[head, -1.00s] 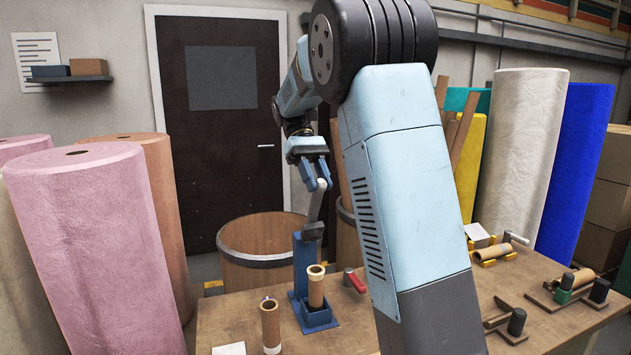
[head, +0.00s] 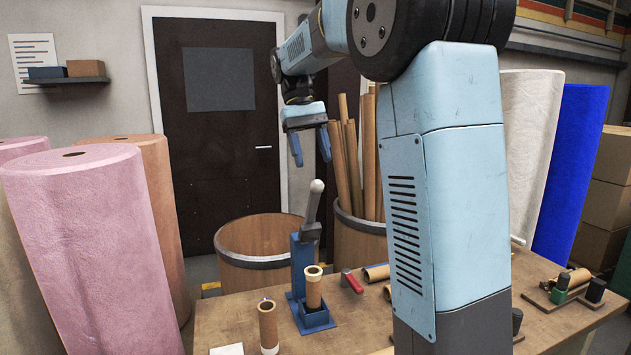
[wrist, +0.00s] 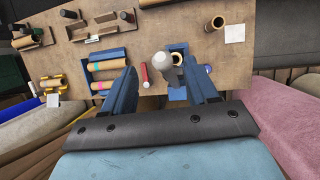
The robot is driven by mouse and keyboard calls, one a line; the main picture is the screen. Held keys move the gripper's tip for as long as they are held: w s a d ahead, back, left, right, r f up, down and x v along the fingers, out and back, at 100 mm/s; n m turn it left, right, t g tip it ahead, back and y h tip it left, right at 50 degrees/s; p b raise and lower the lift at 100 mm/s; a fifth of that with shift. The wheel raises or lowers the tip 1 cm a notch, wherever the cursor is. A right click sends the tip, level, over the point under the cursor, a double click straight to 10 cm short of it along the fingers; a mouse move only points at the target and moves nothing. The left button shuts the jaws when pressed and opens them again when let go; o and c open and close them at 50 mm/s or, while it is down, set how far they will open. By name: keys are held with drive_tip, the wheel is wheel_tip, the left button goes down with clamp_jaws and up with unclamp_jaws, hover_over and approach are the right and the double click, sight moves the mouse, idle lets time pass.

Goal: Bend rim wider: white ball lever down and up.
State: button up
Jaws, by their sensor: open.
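The blue press (head: 300,262) stands on the workbench with its grey lever arm (head: 312,210) pointing up and leaning slightly right. The white ball (head: 317,186) tops the lever. A cardboard tube (head: 313,287) stands upright in the blue base of the press. My gripper (head: 312,163) is open and empty above the ball, clear of it in the head view. In the wrist view, the white ball (wrist: 162,62) appears between the two blue fingertips, and the tube (wrist: 177,58) shows partly behind it.
Another tube (head: 268,325) stands left of the press on the workbench (head: 230,310). A red-handled clamp (head: 351,281) lies to its right. Wooden barrels (head: 262,240) stand behind the bench. A blue rack (wrist: 107,72) holds tubes in the wrist view.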

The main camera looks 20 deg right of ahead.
wheel_tip(320, 180, up, 7)
drive_tip(key=m+t, duration=0.3)
drive_tip(key=t, duration=0.1)
drive_tip(key=shift+y, duration=0.3)
drive_tip(key=f, duration=0.9)
drive_tip(key=s+f, duration=0.1)
drive_tip(key=f, duration=0.3)
drive_tip(key=shift+d+f, duration=0.15)
drive_tip(key=shift+d, duration=0.25)
clamp_jaws()
